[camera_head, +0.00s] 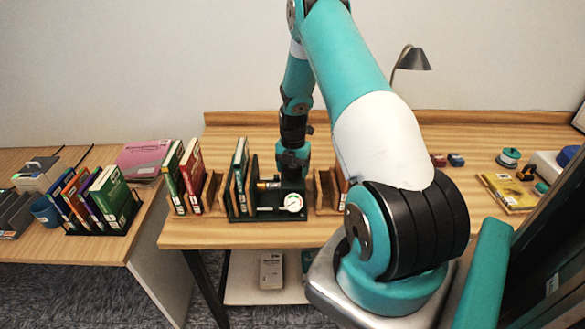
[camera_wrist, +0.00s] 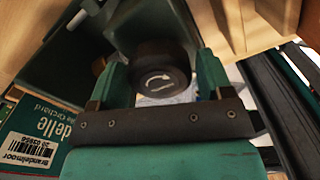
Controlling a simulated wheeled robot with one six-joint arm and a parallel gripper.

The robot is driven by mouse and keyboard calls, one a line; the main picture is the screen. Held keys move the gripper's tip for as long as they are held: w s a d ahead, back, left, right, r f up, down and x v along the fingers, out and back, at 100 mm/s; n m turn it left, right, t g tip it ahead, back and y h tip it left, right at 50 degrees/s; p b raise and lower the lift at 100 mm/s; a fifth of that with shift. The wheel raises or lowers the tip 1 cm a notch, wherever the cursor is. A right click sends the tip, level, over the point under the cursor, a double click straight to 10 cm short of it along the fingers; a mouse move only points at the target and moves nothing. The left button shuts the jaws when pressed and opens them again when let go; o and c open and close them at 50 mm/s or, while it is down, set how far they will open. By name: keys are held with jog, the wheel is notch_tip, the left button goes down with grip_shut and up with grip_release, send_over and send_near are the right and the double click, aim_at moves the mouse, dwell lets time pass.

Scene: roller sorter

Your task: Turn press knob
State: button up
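The press (camera_head: 250,208) is a dark green frame on the desk, with a white round gauge (camera_head: 293,202) at its front. Its black round knob (camera_wrist: 160,78) has a white curved arrow on top and shows in the wrist view. My gripper (camera_wrist: 160,75) has its teal fingers on either side of the knob, with narrow gaps beside it, so it looks open around the knob. In the head view my gripper (camera_head: 292,163) points down over the press and hides the knob. A green book (camera_wrist: 40,135) is at the lower left of the wrist view.
Books (camera_head: 192,170) in a wooden rack stand left of the press. A second desk with more books (camera_head: 110,200) is at the left.

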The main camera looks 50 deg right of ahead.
jog(key=c, duration=0.6)
jog(key=shift+o, duration=0.2)
jog(key=shift+m, duration=0.3)
